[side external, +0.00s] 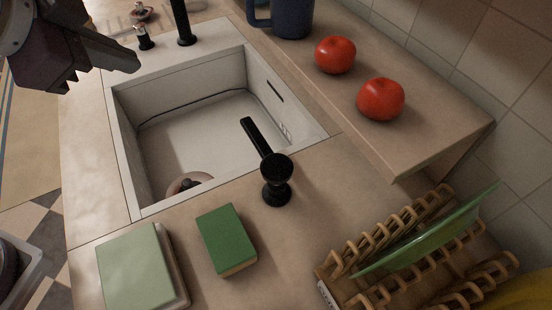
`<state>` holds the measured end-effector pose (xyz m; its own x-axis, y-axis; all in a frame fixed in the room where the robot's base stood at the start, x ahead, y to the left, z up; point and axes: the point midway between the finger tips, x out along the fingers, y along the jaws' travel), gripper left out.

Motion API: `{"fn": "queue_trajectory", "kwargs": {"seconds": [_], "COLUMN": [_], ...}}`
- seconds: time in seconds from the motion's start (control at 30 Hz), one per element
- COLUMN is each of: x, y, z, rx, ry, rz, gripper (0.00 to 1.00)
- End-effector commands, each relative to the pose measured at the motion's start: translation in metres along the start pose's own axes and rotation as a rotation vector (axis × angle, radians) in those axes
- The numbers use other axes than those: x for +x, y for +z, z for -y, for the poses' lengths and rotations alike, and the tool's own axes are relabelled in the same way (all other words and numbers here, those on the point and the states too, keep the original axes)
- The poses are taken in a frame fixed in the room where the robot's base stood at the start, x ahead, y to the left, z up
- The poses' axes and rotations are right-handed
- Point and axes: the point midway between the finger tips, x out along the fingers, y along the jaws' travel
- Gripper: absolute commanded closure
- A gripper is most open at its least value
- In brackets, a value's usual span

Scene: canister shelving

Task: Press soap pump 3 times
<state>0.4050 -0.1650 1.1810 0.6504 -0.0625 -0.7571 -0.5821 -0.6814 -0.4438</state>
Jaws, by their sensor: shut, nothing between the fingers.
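A black soap pump (277,182) stands upright on the counter by the sink's near right corner. It has a flared base, a round head and a long spout pointing up-left over the sink. My gripper (136,66) is at the upper left, over the sink's far left corner, well apart from the pump. Its fingers are together with nothing between them.
The white sink (120,130) lies between my gripper and the pump. A black post (183,22) and small fittings (142,38) stand behind it. A green sponge (226,238), pale green block (135,268) and dish rack (345,262) are near; tomatoes (381,99) sit right.

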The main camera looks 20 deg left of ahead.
Motion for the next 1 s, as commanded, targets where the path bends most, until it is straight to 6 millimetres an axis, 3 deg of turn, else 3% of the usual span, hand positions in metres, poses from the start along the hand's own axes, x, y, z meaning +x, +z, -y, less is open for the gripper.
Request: {"fn": "queue_trajectory", "kwargs": {"seconds": [0.1,0.2,0.4,0.6,1.0], "x": [0.019,0.03,0.04,0.041,0.045], "y": [-0.045,-0.078,-0.118,-0.129,-0.126], "z": [-0.034,-0.068,-0.126,-0.146,-0.149], "rx": [0.161,0.276,0.424,0.469,0.47], "ry": [0.058,0.111,0.202,0.234,0.234], "rz": [-0.094,-0.178,-0.301,-0.345,-0.343], "gripper": [1.0,1.0,1.0,1.0,1.0]}}
